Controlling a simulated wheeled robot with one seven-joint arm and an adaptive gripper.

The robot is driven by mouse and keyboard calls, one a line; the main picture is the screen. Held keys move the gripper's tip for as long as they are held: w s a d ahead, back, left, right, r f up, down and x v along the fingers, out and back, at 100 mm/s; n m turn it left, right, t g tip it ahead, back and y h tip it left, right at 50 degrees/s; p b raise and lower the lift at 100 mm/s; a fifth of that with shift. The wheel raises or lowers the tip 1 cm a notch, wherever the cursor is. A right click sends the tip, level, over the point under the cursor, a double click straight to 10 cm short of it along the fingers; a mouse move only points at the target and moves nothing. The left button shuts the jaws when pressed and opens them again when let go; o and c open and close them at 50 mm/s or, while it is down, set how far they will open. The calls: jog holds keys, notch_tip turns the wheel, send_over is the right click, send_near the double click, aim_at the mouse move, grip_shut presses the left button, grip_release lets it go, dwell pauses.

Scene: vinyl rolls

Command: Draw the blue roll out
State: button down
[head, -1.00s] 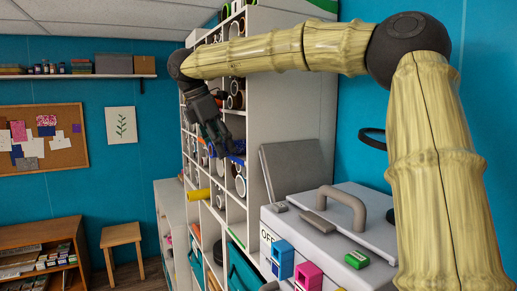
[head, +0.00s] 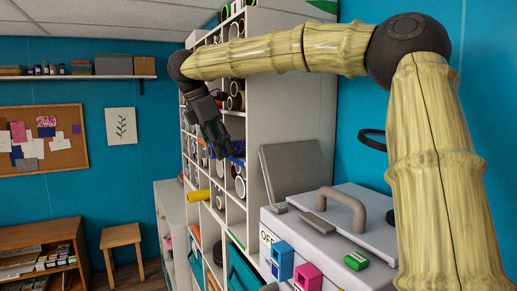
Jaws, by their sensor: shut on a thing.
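The tall white shelf (head: 287,75) of pigeonholes holds rolls of several colours. A blue roll (head: 238,149) shows in a cubby at the middle height of the shelf, partly hidden by my gripper. My gripper (head: 222,151) hangs down from the arm in front of that cubby. Its fingers are together at the blue roll and shut on it. The exact contact is small and dark in this view.
A yellow roll (head: 198,196) sticks out of a lower cubby, left of my gripper. A grey machine with a handle (head: 345,209) stands on the right, with a blue block (head: 282,260) and a pink block (head: 308,276) before it. A wooden stool (head: 121,237) stands at the left.

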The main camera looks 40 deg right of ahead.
jog(key=shift+r, duration=0.35)
jog(key=shift+a, duration=0.1)
jog(key=w+a, duration=0.3)
jog(key=a, duration=1.1)
jog(key=w+a, duration=0.4)
jog(key=a, duration=1.1)
jog(key=shift+p, duration=0.4)
dwell(2.0)
jog(key=shift+r, duration=0.15)
jog(key=shift+r+p, duration=0.8)
jog(key=shift+r, duration=0.55)
